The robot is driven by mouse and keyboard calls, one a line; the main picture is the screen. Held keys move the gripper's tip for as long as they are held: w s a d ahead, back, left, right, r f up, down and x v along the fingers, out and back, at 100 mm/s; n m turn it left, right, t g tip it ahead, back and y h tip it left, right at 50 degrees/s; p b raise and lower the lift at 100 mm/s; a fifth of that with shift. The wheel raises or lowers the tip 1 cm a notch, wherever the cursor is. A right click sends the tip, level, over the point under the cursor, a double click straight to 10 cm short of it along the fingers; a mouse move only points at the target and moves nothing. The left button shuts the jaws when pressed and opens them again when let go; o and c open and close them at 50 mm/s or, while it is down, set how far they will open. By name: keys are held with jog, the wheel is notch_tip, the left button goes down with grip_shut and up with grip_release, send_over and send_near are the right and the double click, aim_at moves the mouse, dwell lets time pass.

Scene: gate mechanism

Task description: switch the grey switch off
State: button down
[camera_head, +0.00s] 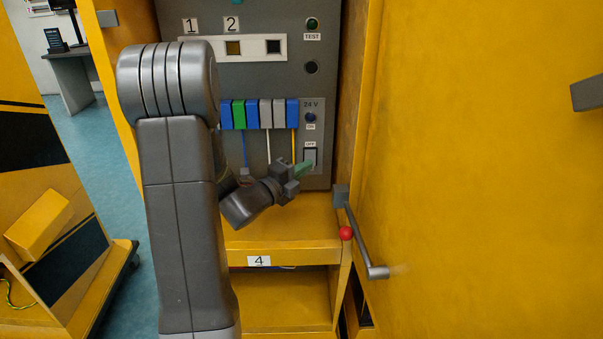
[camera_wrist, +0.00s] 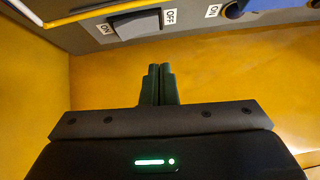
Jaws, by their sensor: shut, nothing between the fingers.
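The grey rocker switch (camera_head: 310,157) is on the lower right of the grey panel, under an OFF label. In the wrist view the switch (camera_wrist: 138,25) lies between an ON label on the left and an OFF label on the right. My gripper (camera_head: 304,167) is beside its lower part and partly covers that area. In the wrist view my gripper's dark green fingers (camera_wrist: 157,82) are together and empty, and a gap shows between the fingertips and the switch. Whether they touch it cannot be told from the head view.
A blue knob (camera_head: 311,118) with an ON label is above the switch; coloured connectors (camera_head: 258,114) with cables are to its left. A yellow ledge (camera_head: 285,228) lies below. An open yellow door (camera_head: 470,150) with a lever (camera_head: 362,235) stands close on the right.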

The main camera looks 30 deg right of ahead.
jog(key=r+v, duration=0.1)
jog(key=v, duration=0.8)
jog(key=shift+a+r, duration=0.2)
